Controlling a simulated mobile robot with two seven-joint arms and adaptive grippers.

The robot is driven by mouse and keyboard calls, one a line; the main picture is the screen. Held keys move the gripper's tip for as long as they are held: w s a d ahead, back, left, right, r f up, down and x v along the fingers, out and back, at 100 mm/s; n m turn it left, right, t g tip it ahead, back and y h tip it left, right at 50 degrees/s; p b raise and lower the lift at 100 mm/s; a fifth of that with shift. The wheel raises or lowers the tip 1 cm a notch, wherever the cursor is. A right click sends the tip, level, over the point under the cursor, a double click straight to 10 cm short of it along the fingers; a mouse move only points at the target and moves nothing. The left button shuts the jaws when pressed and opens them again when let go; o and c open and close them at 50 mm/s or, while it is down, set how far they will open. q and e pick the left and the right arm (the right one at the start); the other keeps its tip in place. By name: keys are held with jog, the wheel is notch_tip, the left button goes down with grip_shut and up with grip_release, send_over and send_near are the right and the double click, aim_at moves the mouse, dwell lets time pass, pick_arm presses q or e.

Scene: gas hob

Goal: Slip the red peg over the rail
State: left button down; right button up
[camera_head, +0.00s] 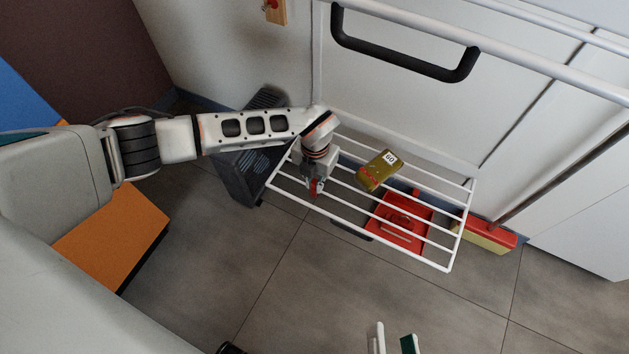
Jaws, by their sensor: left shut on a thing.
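My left gripper (316,182) points down over the left part of a white wire rack (455,243) with several parallel rails. It is shut on a small red peg (314,189), partly hidden between the fingers. The peg is at or just above the rack's rails; I cannot tell whether it touches one. My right gripper (392,343) shows only as two separated fingertips at the bottom edge, one white and one green. It is open and empty, well below the rack in the picture.
A yellow-brown box (379,171) lies on the rack. A dark crate (243,178) stands left. A black handle (400,62) and a white bar (480,45) lie behind.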

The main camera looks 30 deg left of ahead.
pick_arm(q)
jog(key=shift+s+a+f, duration=0.1)
jog(key=shift+s+f, duration=0.05)
jog(key=shift+f, duration=0.15)
jog(key=c, duration=2)
grip_release()
jog(key=shift+o, duration=0.2)
jog(key=shift+f, duration=0.15)
notch_tip(320, 180, up, 12)
jog(key=shift+r, duration=0.25)
